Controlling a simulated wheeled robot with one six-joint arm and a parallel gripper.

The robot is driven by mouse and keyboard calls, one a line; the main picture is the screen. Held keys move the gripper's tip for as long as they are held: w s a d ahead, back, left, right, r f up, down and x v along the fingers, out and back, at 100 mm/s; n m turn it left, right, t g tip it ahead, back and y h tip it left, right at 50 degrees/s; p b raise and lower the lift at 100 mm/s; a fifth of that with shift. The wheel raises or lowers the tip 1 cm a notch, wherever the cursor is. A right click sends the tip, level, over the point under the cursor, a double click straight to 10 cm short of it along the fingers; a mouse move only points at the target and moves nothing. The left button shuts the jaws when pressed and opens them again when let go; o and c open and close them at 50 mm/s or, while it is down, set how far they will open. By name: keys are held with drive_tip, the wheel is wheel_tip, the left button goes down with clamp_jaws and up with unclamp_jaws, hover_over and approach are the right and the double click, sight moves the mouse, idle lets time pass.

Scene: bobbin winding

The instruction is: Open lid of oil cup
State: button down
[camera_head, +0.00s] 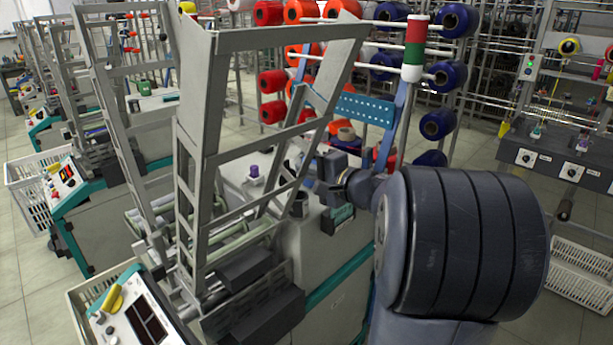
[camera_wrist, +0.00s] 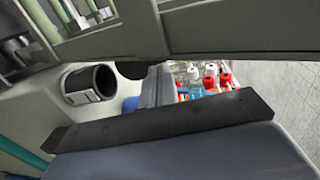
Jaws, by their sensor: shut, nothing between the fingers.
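A dark cylindrical cup, which looks like the oil cup (camera_head: 299,205), stands on the pale top of the winding machine. In the wrist view the cup (camera_wrist: 90,84) shows a dark round mouth and a small pale label on its side. A dark rounded piece (camera_wrist: 130,70) shows beside it, partly hidden; I cannot tell whether it is the lid. My gripper (camera_head: 313,168) is above and just right of the cup in the head view. In the wrist view its grey fingers (camera_wrist: 155,86) are shut and empty, to the right of the cup and apart from it.
A grey metal frame (camera_head: 200,150) rises close to the left of the cup. A purple-capped part (camera_head: 254,172) stands on the machine top behind. Racks of red and blue spools (camera_head: 455,20) are at the back. A white crate (camera_head: 580,270) stands on the floor at right.

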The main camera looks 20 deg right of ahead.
drive_tip(key=b+v, duration=0.1)
drive_tip(key=v, duration=0.9)
drive_tip(key=shift+s, duration=0.35)
drive_tip(key=shift+d, duration=0.1)
